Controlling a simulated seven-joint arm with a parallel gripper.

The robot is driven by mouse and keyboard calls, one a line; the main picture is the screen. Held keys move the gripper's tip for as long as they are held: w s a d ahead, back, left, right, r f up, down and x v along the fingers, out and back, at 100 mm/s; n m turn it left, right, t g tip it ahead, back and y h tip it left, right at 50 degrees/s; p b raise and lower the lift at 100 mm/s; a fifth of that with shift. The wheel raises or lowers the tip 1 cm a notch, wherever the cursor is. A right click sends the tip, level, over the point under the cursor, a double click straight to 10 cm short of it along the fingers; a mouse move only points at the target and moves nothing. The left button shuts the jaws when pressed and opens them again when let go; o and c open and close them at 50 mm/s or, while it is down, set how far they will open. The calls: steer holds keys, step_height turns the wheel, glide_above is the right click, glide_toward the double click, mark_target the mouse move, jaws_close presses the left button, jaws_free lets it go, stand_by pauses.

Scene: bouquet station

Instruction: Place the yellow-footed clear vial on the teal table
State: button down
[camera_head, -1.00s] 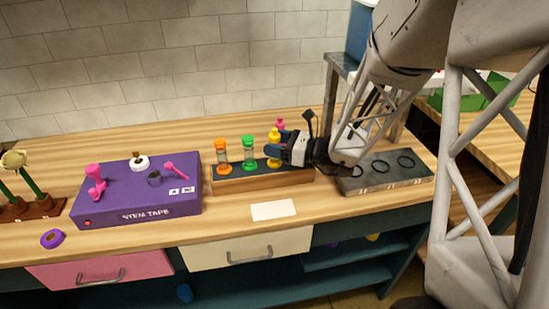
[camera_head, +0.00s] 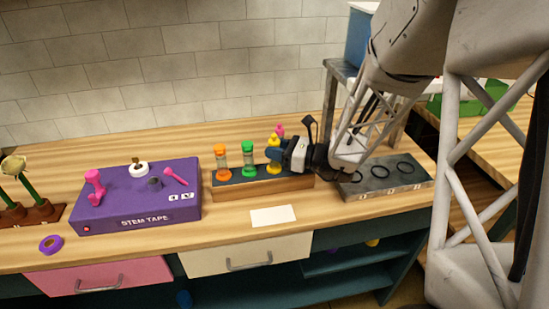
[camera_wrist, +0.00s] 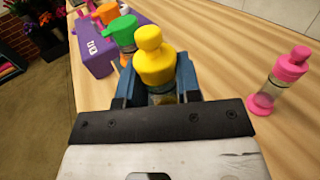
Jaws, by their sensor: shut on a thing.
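The yellow-footed clear vial (camera_head: 273,141) has a yellow cap and stands upright at the right end of the dark-topped wooden rack (camera_head: 240,188). My gripper (camera_head: 271,154) reaches in from the right and is shut on this vial. In the wrist view, the yellow cap (camera_wrist: 155,60) rises between the blue fingers (camera_wrist: 158,88), which hide most of the clear body. I cannot tell whether its foot is clear of the rack. No teal tabletop is evident; the bench top (camera_head: 340,222) is pale wood over a teal shelf frame (camera_head: 345,277).
Green (camera_head: 249,158) and orange (camera_head: 222,160) vials stand in the same rack. A pink vial (camera_wrist: 283,78) stands close beside my gripper, behind the rack. A purple stem tape box (camera_head: 140,205) lies left, a grey ringed block (camera_head: 390,180) right. A white card (camera_head: 273,216) lies in front.

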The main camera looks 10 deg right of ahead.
mark_target(275, 135)
steer(key=shift+r, duration=0.15)
steer(key=shift+r, duration=0.75)
step_height(275, 135, up, 2)
steer(key=shift+r, duration=0.1)
steer(key=s+d+r, duration=0.1)
steer(key=s, duration=1.5)
steer(key=shift+r, duration=0.15)
